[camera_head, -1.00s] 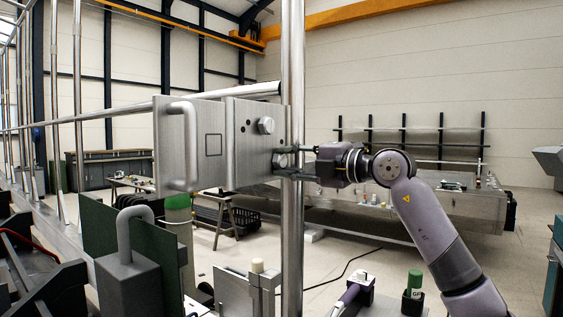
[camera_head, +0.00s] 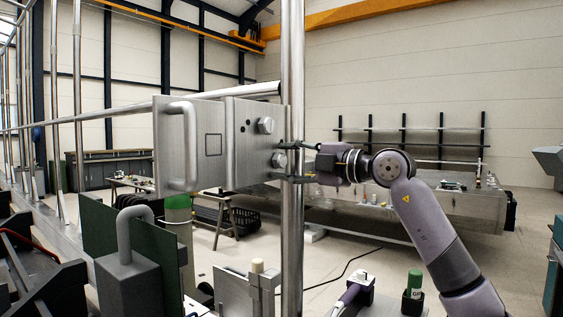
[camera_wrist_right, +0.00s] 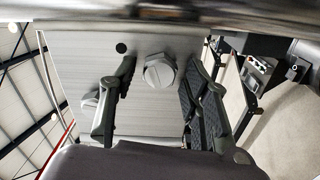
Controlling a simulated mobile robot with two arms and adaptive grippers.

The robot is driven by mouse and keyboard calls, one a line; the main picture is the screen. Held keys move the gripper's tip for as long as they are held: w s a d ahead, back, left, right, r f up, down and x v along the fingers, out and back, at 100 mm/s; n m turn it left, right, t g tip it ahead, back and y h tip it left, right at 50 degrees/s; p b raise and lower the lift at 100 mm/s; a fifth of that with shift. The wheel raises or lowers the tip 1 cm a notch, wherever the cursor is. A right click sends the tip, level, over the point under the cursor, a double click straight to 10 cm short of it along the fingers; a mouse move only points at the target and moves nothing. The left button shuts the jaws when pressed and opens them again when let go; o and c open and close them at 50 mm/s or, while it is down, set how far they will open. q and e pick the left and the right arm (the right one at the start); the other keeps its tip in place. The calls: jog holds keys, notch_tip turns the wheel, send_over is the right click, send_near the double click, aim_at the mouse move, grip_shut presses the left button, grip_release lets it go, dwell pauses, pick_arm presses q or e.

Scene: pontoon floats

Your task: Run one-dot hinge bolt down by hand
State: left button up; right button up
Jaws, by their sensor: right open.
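A metal hinge plate (camera_head: 208,165) with a bar handle stands beside a round upright post (camera_head: 292,70). It carries two hex bolts: an upper bolt (camera_head: 265,125) with two dark dots to its left, and a lower bolt (camera_head: 279,160). In the right wrist view one black dot (camera_wrist_right: 121,48) sits beside the nearer bolt (camera_wrist_right: 159,70), and the other bolt (camera_wrist_right: 90,100) is partly behind a finger. My right gripper (camera_head: 290,162) is open, its fingers above and below the lower bolt and apart from its head. How far this bolt is screwed in I cannot tell. My left gripper is out of view.
The post passes close to my right fingers. Below stand a green board (camera_head: 155,255), a grey box with a curved pipe (camera_head: 125,280) and a green bottle (camera_head: 414,284) in a holder. A long metal bench (camera_head: 450,210) is behind my right arm.

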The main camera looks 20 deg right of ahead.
jog(key=n, duration=0.9)
jog(key=shift+n, duration=0.4)
jog(key=n, duration=2.6)
jog(key=shift+c, duration=0.5)
